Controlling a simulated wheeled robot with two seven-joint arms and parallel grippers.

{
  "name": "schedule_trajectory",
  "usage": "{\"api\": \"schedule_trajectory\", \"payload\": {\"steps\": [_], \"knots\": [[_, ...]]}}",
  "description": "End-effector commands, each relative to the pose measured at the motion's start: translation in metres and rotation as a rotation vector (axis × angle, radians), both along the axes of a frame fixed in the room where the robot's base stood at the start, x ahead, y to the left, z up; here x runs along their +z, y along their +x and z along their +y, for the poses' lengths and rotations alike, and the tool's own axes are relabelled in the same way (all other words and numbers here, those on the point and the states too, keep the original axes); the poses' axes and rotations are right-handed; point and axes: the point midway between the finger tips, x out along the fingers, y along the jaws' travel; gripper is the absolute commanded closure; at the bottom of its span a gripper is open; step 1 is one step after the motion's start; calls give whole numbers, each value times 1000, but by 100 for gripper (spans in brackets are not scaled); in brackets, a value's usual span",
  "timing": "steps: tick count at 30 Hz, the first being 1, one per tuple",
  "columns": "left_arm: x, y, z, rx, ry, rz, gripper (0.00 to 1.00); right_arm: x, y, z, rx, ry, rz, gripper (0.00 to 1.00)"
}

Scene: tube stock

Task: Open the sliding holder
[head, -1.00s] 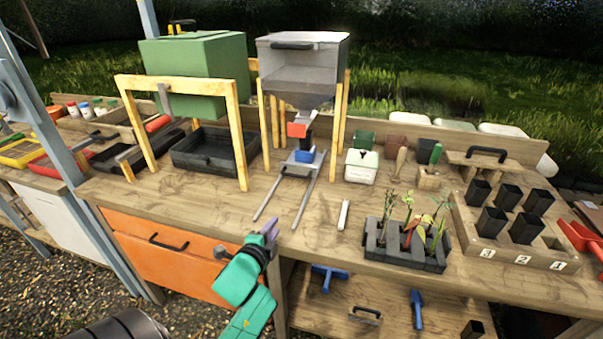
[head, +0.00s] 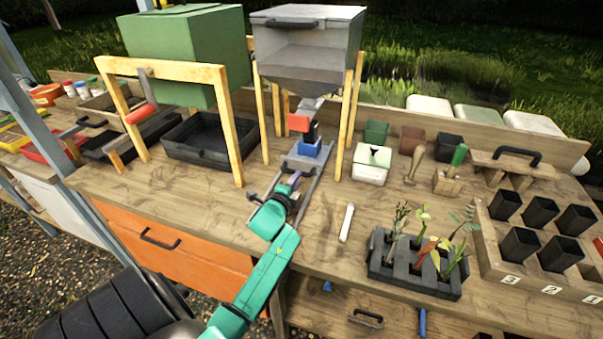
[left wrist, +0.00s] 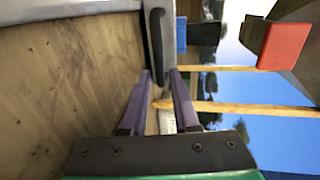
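The sliding holder (head: 301,164) is a grey carriage on two metal rails under the clear hopper, with a blue block (head: 309,149) on it. In the left wrist view, a black handle bar (left wrist: 156,40) stands out on the holder's front side. My left gripper (head: 291,180) is at the front of the holder. In the left wrist view its two purple fingers (left wrist: 160,75) are apart, with the near end of the handle between their tips. I cannot tell whether they touch it. The holder's front is partly hidden by my gripper in the head view. My right gripper is out of view.
The hopper (head: 305,45) stands on wooden legs over the rails, with a red block (head: 299,122) below it. A green bin (head: 185,55) on a wooden frame is at left. A white marker (head: 347,222) and a plant tray (head: 415,280) lie at right.

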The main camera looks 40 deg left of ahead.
Motion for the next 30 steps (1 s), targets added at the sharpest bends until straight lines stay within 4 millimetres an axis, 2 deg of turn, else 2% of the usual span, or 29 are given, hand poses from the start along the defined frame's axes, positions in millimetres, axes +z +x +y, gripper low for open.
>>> {"api": "schedule_trajectory", "payload": {"steps": [3, 6, 16, 18, 19, 30], "knots": [[-5, 25, 9, 0, -2, -2, 71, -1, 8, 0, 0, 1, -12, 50], [-9, 38, 13, 0, -1, 0, 71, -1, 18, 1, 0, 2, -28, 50], [-11, 44, 15, -1, -1, 1, 71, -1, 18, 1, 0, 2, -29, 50], [-11, 44, 15, -1, -1, 1, 98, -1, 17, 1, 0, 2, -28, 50], [-11, 44, 15, -1, -1, 1, 100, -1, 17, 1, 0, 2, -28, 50], [-11, 44, 15, 0, -1, 2, 100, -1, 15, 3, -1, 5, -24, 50]]}}
